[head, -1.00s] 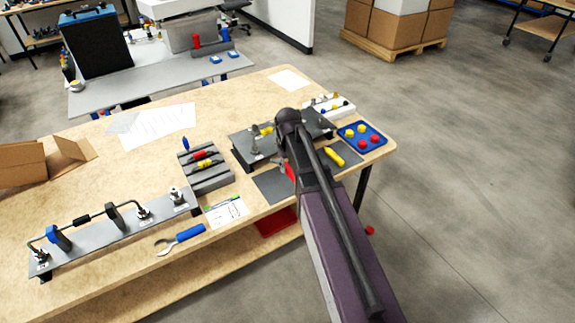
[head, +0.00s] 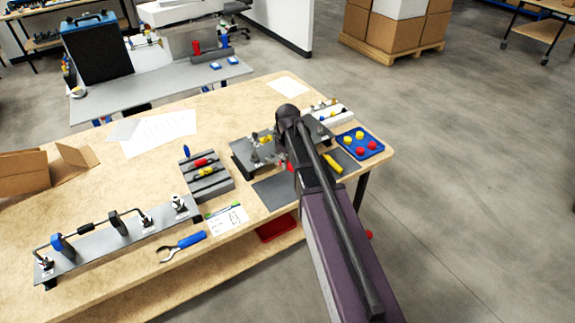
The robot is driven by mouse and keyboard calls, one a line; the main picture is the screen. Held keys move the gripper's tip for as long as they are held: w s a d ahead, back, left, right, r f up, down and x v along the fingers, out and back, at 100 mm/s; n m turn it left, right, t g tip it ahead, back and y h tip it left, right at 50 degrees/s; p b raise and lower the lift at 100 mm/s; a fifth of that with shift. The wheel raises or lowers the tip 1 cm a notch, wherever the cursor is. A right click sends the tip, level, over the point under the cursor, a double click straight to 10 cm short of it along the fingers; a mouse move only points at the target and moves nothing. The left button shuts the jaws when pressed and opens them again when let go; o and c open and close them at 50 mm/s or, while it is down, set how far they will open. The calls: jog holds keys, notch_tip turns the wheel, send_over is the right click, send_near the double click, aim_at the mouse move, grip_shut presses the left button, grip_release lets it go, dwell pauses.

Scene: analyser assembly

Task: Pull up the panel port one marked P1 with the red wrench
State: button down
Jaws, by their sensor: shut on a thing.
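My arm reaches in from the bottom right and covers much of the work spot. My gripper is mostly hidden behind it; the fingertips do not show clearly. A small piece of the red wrench (head: 283,163) shows at the arm's left side, at the gripper, over the dark panel (head: 241,156). The panel carries small metal fittings and a yellow part (head: 266,140). My arm hides part of it. The P1 mark is too small to read, and I cannot tell whether the wrench touches the port.
Left of the panel stands a grey rack (head: 211,186) with red and yellow pieces. A pipe assembly (head: 118,240) and a blue-handled wrench (head: 182,246) lie further left. A blue tray (head: 377,155) and yellow tool (head: 332,163) are on the right.

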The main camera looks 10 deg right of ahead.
aim_at(275, 157)
jog(key=shift+w+d+r+n+p, duration=0.2)
jog(key=shift+w+r+n+p, duration=0.3)
jog(key=shift+n, duration=0.3)
jog(key=shift+w+d+r+n+p, duration=0.15)
jog(key=shift+w+r+n+p, duration=0.15)
jog(key=shift+w+r+n, duration=0.4)
jog(key=shift+s+f, duration=0.1)
jog(key=shift+w+a+f+b, duration=0.35)
jog(key=shift+a+f+b, duration=0.15)
jog(key=shift+f+b, duration=0.25)
jog(key=shift+w+a+f+b, duration=0.3)
jog(key=shift+a+f+b, duration=0.2)
jog(key=shift+f+b, duration=0.25)
jog(key=shift+w+a, duration=0.2)
jog(key=shift+a, duration=0.05)
dwell(0.3)
jog(key=shift+w+a, duration=0.2)
jog(key=shift+a, duration=0.1)
jog(key=shift+w+a, duration=0.4)
jog(key=shift+a, duration=0.15)
